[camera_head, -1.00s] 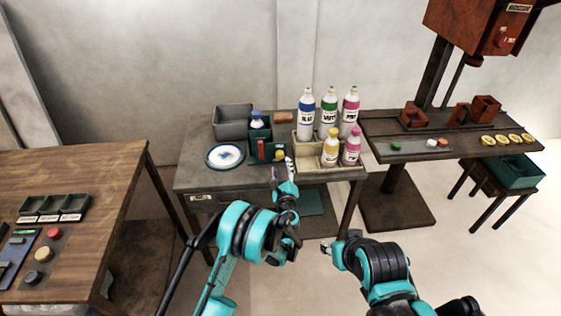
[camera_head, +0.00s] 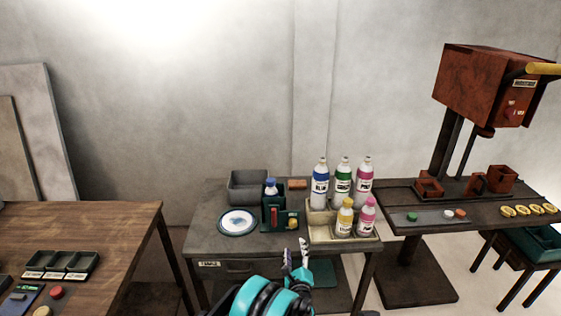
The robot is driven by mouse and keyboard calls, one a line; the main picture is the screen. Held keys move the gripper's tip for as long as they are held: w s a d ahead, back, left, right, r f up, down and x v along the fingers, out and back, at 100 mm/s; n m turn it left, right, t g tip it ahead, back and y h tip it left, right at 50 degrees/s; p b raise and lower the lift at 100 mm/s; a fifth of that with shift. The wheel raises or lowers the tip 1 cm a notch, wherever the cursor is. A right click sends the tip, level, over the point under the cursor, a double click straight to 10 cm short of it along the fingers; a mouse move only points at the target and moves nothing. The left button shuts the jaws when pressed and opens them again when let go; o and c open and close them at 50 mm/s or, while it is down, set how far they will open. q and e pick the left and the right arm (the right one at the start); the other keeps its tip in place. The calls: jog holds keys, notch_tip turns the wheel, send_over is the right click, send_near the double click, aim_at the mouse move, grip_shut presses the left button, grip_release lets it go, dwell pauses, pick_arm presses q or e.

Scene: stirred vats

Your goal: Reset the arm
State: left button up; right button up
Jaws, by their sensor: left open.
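My left gripper (camera_head: 296,249) is in the head view at the lower middle, in front of the grey table (camera_head: 206,236). Its fingers point up and are apart, with nothing between them. The teal and black links of my left arm show below it at the bottom edge. My right gripper is out of view.
On the grey table stand a grey bin (camera_head: 248,182), a white plate (camera_head: 237,222), a green caddy (camera_head: 268,213) and a cream tray (camera_head: 325,237) with several bottles. A wooden table (camera_head: 112,228) is at left. A red-brown stirring machine (camera_head: 490,85) stands at right.

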pick_arm(q)
jog(key=a+r+n+g+y, duration=0.25)
jog(key=a+r+n, duration=0.35)
jog(key=a+r, duration=0.35)
jog(key=s+a+r+n+g+y, duration=0.1)
jog(key=s+a+r+n+g, duration=0.1)
jog(key=s+a+r+n, duration=0.3)
jog(key=s+a+r+n+g, duration=0.1)
jog(key=s+a+n, duration=0.15)
jog(key=a, duration=0.35)
jog(key=s+a+n+g+h, duration=0.1)
jog(key=s+n, duration=0.5)
jog(key=s, duration=0.8)
jog(key=s+a+f+n+g+h, duration=0.1)
jog(key=s+a+n+g, duration=0.3)
jog(key=s, duration=0.9)
jog(key=n+h, duration=0.1)
jog(key=n, duration=0.2)
jog(key=shift+s+a, duration=0.3)
jog(key=shift+s, duration=0.05)
